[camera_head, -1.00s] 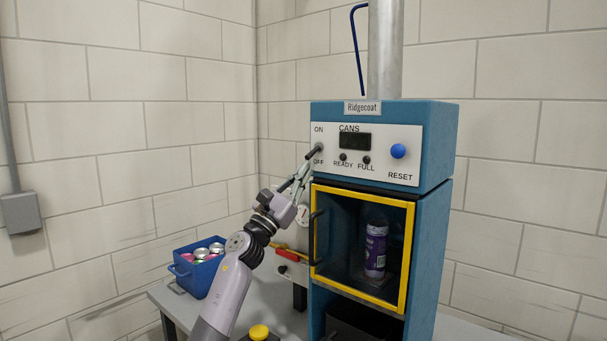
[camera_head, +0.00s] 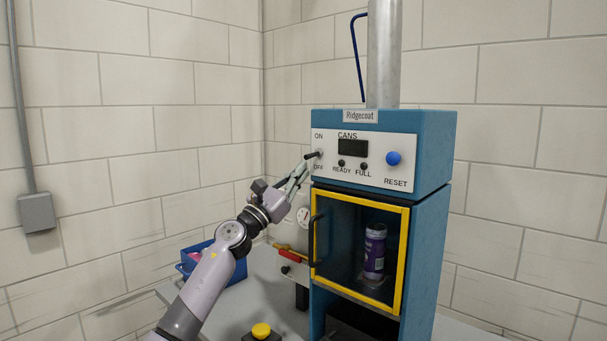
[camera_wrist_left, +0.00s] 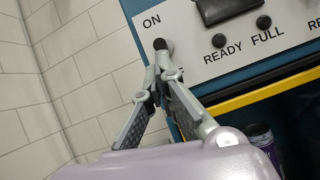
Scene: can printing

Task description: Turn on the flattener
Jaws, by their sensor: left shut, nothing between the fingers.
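The flattener (camera_head: 432,215) is a blue machine labelled Ridgecoat with a white control panel (camera_head: 375,178). Its dark ON/OFF switch lever (camera_head: 314,154) sticks out at the panel's left side, between the ON and OFF labels. My left gripper (camera_head: 304,168) is shut and empty, with its fingertips just below the lever. In the left wrist view the lever's dark round end (camera_wrist_left: 160,44) shows just beyond the closed fingertips (camera_wrist_left: 157,70). I cannot tell whether they touch. The counter display (camera_head: 353,146) is dark, and the READY and FULL lamps look dark. My right gripper is not in view.
A yellow-framed door (camera_head: 405,262) with a dark handle is below the panel, with a purple can (camera_head: 375,252) behind it. A blue bin (camera_head: 236,271), a yellow button (camera_head: 261,331) and a red-handled device (camera_head: 290,256) are by my arm.

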